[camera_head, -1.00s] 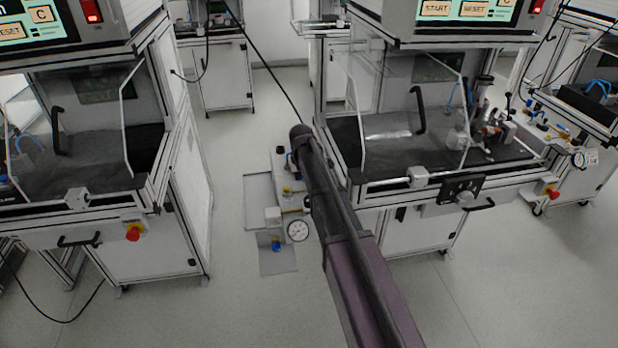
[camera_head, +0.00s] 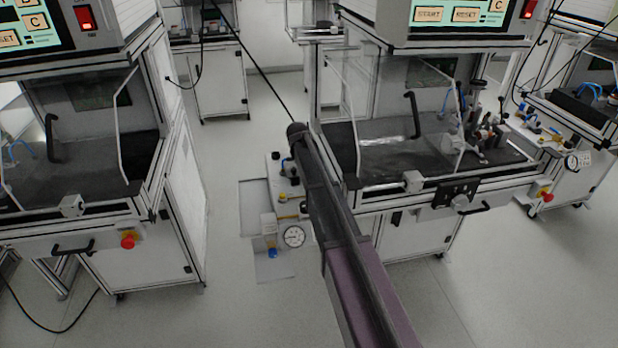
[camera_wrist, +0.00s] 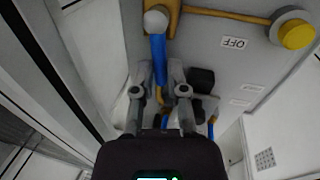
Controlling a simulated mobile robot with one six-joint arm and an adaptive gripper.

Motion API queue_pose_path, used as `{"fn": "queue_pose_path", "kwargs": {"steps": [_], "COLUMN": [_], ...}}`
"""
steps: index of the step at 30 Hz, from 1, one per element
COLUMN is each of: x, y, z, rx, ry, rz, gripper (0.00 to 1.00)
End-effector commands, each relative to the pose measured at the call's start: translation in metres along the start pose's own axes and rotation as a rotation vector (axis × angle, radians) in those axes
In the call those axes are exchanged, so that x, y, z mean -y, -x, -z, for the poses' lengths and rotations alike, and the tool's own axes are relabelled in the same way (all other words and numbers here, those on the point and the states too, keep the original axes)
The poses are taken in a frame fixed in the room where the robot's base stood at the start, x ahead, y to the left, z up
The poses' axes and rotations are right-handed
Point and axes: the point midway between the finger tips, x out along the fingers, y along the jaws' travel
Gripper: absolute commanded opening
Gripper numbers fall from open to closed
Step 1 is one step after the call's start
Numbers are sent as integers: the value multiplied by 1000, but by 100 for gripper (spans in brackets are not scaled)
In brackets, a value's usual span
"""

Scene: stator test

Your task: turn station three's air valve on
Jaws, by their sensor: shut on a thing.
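The air valve's blue lever (camera_wrist: 158,58) hangs from a round grey pivot (camera_wrist: 156,20) on an orange-yellow fitting in the wrist view. My gripper (camera_wrist: 159,78) is shut on the blue lever near its lower end, one finger on each side. An upside-down OFF label (camera_wrist: 233,42) is on the panel to the right of the lever. In the head view the air panel (camera_head: 277,172) stands between two machines, partly behind my arm. There my gripper and the lever are hidden. No station number is readable.
A yellow knob (camera_wrist: 297,35) sits at the wrist view's upper right, and a dark fitting (camera_wrist: 201,80) is close right of the fingers.

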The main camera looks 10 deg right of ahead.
Motion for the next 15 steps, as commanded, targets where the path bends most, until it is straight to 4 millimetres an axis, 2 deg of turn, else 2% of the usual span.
{"fn": "queue_pose_path", "kwargs": {"steps": [1,15], "x": [0,-6], "y": [0,-1], "z": [7,7], "rx": [-7,12], "ry": [-24,-117], "rz": [3,1], "gripper": [0,0]}}
